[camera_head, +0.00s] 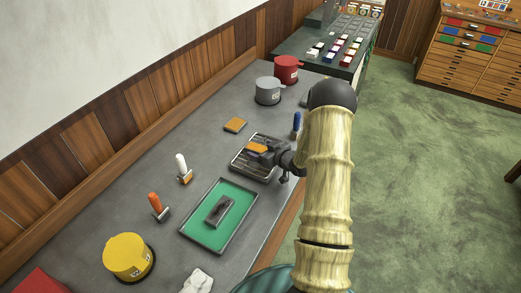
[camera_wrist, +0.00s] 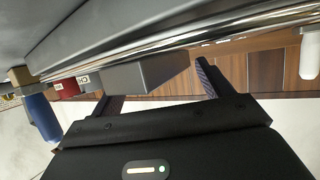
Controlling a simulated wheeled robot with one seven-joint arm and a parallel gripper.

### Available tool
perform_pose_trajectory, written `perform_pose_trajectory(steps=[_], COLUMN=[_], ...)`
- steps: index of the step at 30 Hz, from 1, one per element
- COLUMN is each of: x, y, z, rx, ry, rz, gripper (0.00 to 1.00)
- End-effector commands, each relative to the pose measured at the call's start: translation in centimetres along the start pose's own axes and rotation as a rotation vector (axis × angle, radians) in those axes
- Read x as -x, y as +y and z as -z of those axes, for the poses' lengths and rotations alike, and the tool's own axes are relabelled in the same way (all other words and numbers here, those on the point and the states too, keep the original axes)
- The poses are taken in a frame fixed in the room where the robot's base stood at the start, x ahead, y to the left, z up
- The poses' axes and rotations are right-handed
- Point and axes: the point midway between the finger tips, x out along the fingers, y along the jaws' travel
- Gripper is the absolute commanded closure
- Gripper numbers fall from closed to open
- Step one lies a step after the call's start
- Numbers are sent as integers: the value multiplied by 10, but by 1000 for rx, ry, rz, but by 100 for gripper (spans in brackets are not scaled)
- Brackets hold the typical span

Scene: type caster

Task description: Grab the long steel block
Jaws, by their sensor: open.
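A dark tray (camera_head: 236,168) with long metal pieces in it lies on the grey bench. My gripper (camera_head: 256,149) is low over this tray and hides part of it. In the wrist view, which looks tilted over, my gripper's two fingers (camera_wrist: 157,88) are apart. A grey block (camera_wrist: 150,76) with a flat end shows between them, with a visible gap to the right finger. Contact at the left finger is unclear. Long shiny metal (camera_wrist: 225,30) runs across above it. I cannot tell for certain which piece is the long steel block.
A green-lined tray (camera_head: 187,231) with a dark block (camera_head: 219,210) lies nearer. A blue-handled tool (camera_head: 297,122) stands close beside my gripper. Grey (camera_head: 267,92) and red (camera_head: 286,69) pots stand beyond. A mustard pad (camera_head: 235,125) lies left, with bare bench around it.

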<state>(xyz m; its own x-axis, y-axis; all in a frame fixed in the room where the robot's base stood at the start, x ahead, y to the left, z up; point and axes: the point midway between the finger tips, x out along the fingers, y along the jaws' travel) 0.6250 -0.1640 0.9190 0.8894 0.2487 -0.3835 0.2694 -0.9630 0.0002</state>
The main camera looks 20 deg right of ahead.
Motion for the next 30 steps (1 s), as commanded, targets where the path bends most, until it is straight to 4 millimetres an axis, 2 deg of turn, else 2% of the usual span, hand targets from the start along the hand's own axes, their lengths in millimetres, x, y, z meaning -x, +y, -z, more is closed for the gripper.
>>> perform_pose_trajectory(steps=[13,25,30], x=[0,1,1], y=[0,0,1], z=[0,-1,1], rx=[0,-1,0], ry=[0,-2,3], rz=[0,0,-1], gripper=[21,100,100])
